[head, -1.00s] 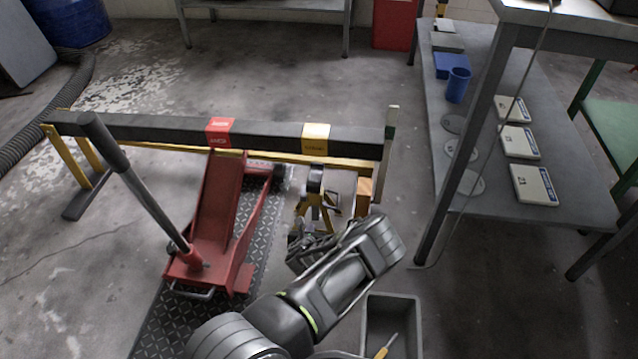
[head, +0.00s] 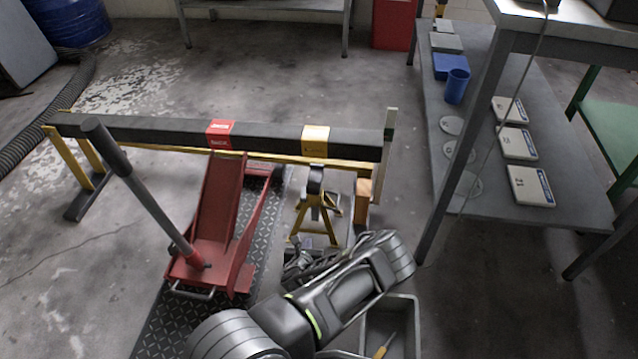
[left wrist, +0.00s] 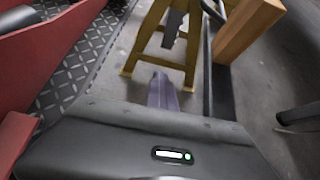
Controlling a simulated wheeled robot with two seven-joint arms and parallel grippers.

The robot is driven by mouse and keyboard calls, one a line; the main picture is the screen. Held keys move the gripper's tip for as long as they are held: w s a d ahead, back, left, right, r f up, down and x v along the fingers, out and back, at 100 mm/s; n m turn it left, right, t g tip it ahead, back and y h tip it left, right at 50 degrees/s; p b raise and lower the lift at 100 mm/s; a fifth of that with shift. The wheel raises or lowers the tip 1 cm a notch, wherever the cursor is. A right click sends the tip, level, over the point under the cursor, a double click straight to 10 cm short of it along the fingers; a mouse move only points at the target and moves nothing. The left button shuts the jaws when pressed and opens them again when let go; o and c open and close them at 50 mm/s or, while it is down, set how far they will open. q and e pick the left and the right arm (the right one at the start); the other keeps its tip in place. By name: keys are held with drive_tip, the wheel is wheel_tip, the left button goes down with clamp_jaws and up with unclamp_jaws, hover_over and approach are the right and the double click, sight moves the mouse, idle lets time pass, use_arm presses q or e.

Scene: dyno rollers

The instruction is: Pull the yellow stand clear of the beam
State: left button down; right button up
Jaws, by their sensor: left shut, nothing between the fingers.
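The yellow stand (head: 298,222) stands on the floor under the beam (head: 270,131), near the beam's yellow label. Its dark top post sits just below the beam; I cannot tell whether they touch. My left gripper (head: 296,268) is low in front of the stand, partly hidden by its own wrist. In the left wrist view, the stand's yellow legs and crossbar (left wrist: 158,63) are ahead of my left gripper (left wrist: 162,88). Its fingers are shut and empty, short of the crossbar. My right gripper is not in view.
A red floor jack (head: 213,235) with a long handle stands left of the gripper on a dark tread plate (head: 165,325). A wooden block (head: 363,191) is right of the stand. A grey bin (head: 408,315) holding a tool is near my arm. Grey shelving stands at the right.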

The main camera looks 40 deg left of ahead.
use_arm(q)
drive_tip(key=shift+s+d+p, duration=0.15)
drive_tip(key=shift+s+d, duration=0.2)
drive_tip(key=shift+s, duration=0.35)
drive_tip(key=shift+s+d+p, duration=0.1)
drive_tip(key=shift+s+d, duration=0.3)
drive_tip(key=shift+s, duration=0.3)
drive_tip(key=shift+s+d+p, duration=0.15)
drive_tip(key=shift+s+d, duration=0.2)
drive_tip(key=shift+s, duration=0.35)
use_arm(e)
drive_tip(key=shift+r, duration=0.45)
use_arm(q)
drive_tip(key=c, duration=1.7)
unclamp_jaws()
drive_tip(key=p+v, duration=0.3)
drive_tip(key=v, duration=0.4)
drive_tip(key=shift+s+r, duration=0.25)
drive_tip(key=shift+s, duration=0.05)
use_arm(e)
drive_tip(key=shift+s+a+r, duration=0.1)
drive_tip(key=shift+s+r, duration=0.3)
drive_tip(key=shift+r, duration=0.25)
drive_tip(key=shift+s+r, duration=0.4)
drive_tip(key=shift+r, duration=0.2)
use_arm(q)
drive_tip(key=shift+d, duration=0.15)
